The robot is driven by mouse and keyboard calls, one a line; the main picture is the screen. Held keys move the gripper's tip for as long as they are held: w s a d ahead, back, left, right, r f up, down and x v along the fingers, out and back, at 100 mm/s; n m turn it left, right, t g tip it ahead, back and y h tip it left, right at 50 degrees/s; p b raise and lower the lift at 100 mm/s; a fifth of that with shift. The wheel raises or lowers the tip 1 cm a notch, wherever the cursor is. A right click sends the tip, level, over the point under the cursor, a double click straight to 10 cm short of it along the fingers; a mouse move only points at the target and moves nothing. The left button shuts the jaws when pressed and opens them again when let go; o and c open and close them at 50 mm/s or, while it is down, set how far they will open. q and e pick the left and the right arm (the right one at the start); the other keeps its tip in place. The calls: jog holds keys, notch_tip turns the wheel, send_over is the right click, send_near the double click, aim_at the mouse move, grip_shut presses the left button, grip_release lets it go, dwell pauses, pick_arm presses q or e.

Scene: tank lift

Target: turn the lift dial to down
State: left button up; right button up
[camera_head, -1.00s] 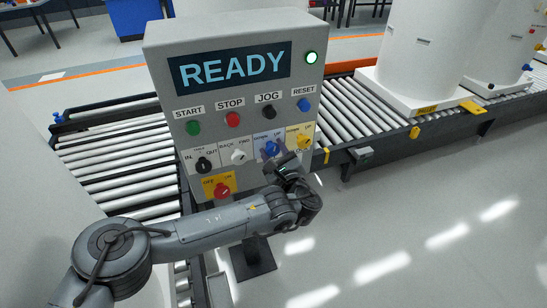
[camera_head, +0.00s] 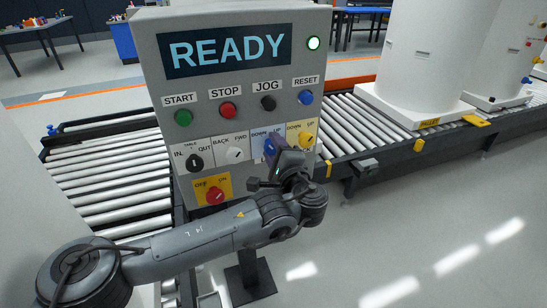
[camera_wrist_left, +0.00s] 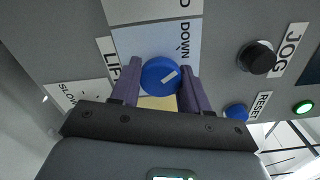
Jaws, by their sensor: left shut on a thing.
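The UP side is hidden by the gripper. In the head view my left gripper (camera_head: 277,155) covers part of the dial. My right gripper is not in view.
The panel screen (camera_head: 228,48) reads READY, and a green lamp (camera_head: 314,43) is lit. A yellow-plated dial (camera_head: 305,139) is close right; a white dial (camera_head: 236,155) is left. A red dial (camera_head: 215,196) is below. Roller conveyors (camera_head: 100,190) flank the panel.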

pick_arm(q)
jog(key=shift+f+n+b, duration=0.15)
jog(key=shift+n+b, duration=0.25)
jog(key=o, duration=1)
jog(key=shift+d, duration=0.1)
jog(key=shift+s+r, duration=0.1)
jog(key=shift+r, duration=0.1)
jog(key=p+v, duration=0.2)
jog(key=v, duration=0.8)
jog(key=shift+s+d+p, duration=0.15)
jog(key=shift+s+p, duration=0.15)
jog(key=shift+p, duration=0.05)
